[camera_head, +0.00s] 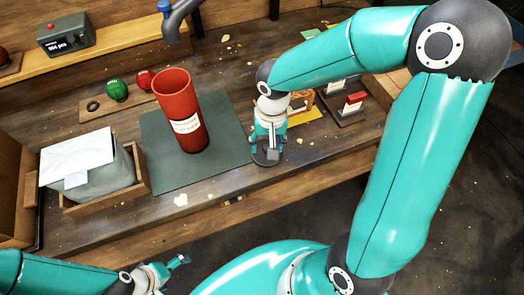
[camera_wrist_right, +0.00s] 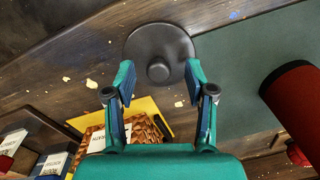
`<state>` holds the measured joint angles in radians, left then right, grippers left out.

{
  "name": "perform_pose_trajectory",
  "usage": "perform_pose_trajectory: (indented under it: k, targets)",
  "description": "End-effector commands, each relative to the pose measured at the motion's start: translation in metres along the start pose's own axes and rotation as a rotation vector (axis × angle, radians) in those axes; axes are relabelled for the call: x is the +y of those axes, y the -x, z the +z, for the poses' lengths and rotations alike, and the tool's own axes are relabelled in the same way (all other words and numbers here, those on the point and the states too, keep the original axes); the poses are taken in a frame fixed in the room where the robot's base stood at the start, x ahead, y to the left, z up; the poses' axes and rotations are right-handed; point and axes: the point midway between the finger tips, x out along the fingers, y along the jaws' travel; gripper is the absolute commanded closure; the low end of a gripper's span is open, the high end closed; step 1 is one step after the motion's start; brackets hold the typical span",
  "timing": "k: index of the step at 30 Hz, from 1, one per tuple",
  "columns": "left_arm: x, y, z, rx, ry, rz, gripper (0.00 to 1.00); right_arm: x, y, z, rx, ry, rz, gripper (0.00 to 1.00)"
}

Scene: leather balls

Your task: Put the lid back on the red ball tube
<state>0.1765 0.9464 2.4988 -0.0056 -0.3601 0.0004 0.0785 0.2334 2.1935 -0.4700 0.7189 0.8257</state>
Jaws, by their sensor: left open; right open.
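The red ball tube (camera_head: 182,115) stands upright with an open top and a pale label on the dark green mat (camera_head: 225,160). Its red side also shows at the right of the right wrist view (camera_wrist_right: 295,100). The dark round lid (camera_wrist_right: 158,38) with a centre knob lies on the wooden bench beside the mat; in the head view (camera_head: 262,160) my right gripper partly covers it. My right gripper (camera_wrist_right: 159,80) is open over the lid, fingertips on either side of the knob, apart from it. My left gripper (camera_head: 178,267) is open and empty at the lower left, off the bench's front.
A green ball (camera_head: 117,90) and a red ball (camera_head: 145,79) sit behind the tube. A wooden tray with a grey bundle (camera_head: 100,170) stands left of the mat. A yellow sheet (camera_wrist_right: 140,108) and small boxes lie right of the lid in the head view.

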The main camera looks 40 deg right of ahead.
Motion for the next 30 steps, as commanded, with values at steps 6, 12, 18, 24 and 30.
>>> perform_pose_trajectory:
  k: [6,12,18,24,30]
  targets:
    - [0.0000,0.0000,0.0001,0.000,0.000,0.000,0.00,-0.0003,-0.0058,-0.0001,0.001,0.000,-0.001,0.45]
    - [0.0000,0.0000,0.0001,0.000,0.000,0.000,0.00,-0.0004,-0.0055,-0.0001,0.001,0.000,-0.001,0.45]
    - [0.0000,0.0000,0.0001,0.000,0.000,0.000,0.00,-0.0006,-0.0054,-0.0001,0.001,0.001,-0.001,0.77]
    - [0.0000,0.0000,0.0001,0.000,0.000,0.000,0.00,-0.0008,-0.0053,-0.0001,0.001,0.001,-0.001,0.93]
    - [0.0000,0.0000,0.0001,0.000,0.000,0.000,0.00,-0.0010,-0.0050,-0.0002,0.001,0.001,-0.001,0.93]
